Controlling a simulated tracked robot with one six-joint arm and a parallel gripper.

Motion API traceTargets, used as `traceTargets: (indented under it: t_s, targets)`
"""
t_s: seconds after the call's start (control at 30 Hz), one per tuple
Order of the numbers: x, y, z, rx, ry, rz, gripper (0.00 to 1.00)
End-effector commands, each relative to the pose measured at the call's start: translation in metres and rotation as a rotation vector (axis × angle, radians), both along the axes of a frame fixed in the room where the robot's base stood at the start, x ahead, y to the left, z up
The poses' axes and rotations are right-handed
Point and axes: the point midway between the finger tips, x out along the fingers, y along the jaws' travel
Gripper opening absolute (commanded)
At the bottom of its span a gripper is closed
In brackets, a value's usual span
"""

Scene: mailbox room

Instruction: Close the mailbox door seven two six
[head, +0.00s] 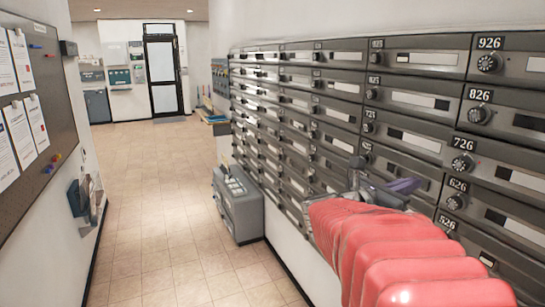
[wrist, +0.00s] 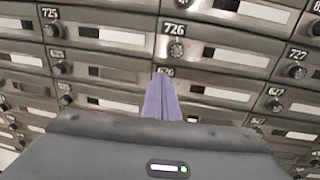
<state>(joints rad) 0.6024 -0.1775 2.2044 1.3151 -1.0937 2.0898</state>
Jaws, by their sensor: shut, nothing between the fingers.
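Mailbox door 726 (head: 497,174) is a dark grey metal door at the right in the head view, with a number plate, a round dial and a pale label strip. It looks flush with its neighbours. It also shows at the top middle of the wrist view (wrist: 215,56), with its dial below the number. My gripper (head: 408,185) has purple fingers, shut and empty, in front of the mailbox wall to the left of door 726 in the head view. In the wrist view the fingertips (wrist: 162,76) appear just below the 726 dial, overlapping the 626 plate. Contact cannot be told.
Doors 826 (head: 507,117) and 626 (head: 495,216) lie above and below, and look shut. A grey box-like unit (head: 238,205) stands on the floor by the wall. A notice board (head: 40,100) hangs at the left. The tiled aisle (head: 150,200) is clear.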

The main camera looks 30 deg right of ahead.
Motion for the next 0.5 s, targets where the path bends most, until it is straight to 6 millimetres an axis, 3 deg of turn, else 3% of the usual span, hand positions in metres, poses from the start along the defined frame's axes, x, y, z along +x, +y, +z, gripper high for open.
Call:
traceTargets:
  t_s: [0.5]
  targets:
    - [-0.0009,-0.0080,-0.0003,0.000,0.000,-0.002,0.00]
